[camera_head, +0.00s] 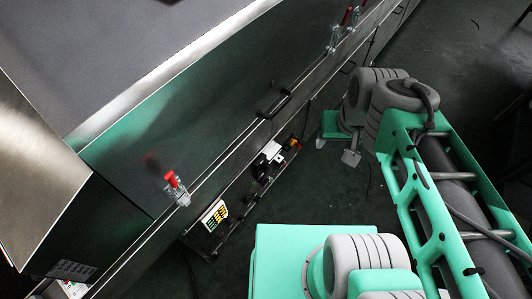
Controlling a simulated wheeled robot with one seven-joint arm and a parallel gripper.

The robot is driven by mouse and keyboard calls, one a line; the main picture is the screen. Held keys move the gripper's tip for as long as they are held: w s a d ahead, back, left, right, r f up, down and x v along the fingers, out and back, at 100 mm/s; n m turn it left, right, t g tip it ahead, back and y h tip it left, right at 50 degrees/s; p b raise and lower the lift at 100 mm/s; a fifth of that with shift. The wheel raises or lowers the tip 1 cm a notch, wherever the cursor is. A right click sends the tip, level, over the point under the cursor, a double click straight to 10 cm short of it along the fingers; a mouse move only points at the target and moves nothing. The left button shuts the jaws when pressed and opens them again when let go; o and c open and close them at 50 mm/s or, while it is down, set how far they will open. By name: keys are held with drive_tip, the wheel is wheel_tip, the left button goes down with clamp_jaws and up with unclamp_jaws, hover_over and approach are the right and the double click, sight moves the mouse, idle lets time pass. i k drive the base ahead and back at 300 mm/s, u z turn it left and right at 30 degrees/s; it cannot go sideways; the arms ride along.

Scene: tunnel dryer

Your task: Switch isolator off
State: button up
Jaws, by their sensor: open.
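The isolator (294,144), a small red and yellow switch, sits at the right end of a control strip low on the dryer's side. It is too small to tell which way its handle is turned. My gripper (336,149) is to the right of the isolator, apart from it. Its two fingers are spread and nothing shows between them. Part of the gripper is hidden under my grey wrist joints.
The steel dryer (190,135) fills the left and top. A keypad panel (215,215) is on the control strip, left of the isolator. A red-handled clamp (175,185) and a black handle (273,103) stick out above it. Dark floor (345,190) is clear below my gripper.

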sight(265, 168)
drive_tip(key=u, duration=0.3)
drive_tip(key=k, duration=0.75)
drive_tip(key=u, duration=0.6)
drive_tip(key=k, duration=0.6)
drive_tip(key=u, duration=0.45)
drive_tip(key=i, duration=1.45)
drive_tip(key=z, duration=0.2)
